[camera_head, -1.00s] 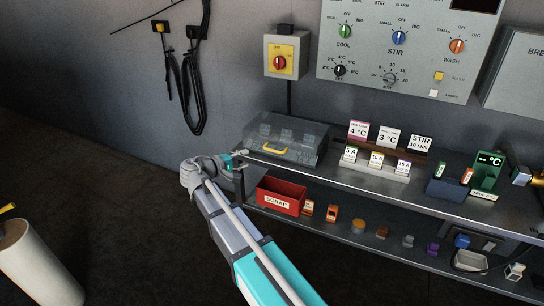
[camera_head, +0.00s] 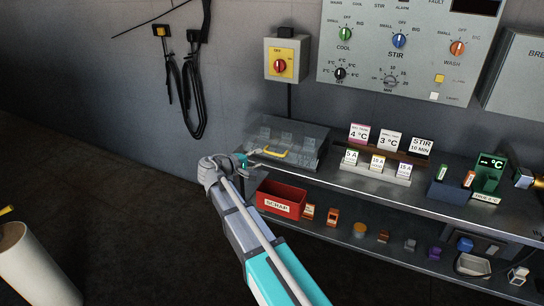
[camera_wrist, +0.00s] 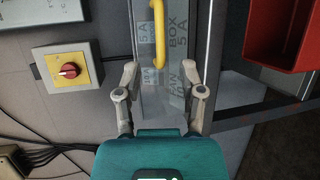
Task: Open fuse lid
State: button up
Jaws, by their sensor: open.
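The fuse box has a clear lid (camera_head: 302,139) and sits at the left end of the upper shelf. The lid lies over the box, and pale labelled parts show through it. Its yellow handle (camera_head: 270,153) is on the front side; the wrist view also shows the handle (camera_wrist: 158,35), upright in the picture. My gripper (camera_head: 243,159) is just left of the handle in the head view. In the wrist view my open gripper (camera_wrist: 160,72) has its fingers apart, with the handle beyond the tips and roughly centred. Nothing is between the fingers. Exact contact with the lid cannot be told.
A yellow switch box (camera_head: 286,59) and black cables (camera_head: 190,100) are on the wall. Card holders and fuse blocks (camera_head: 375,168) stand right of the fuse box.

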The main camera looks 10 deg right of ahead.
aim_at(274, 154)
jog(key=b+x, duration=0.1)
jog(key=x, duration=0.7)
grip_shut()
dwell(0.3)
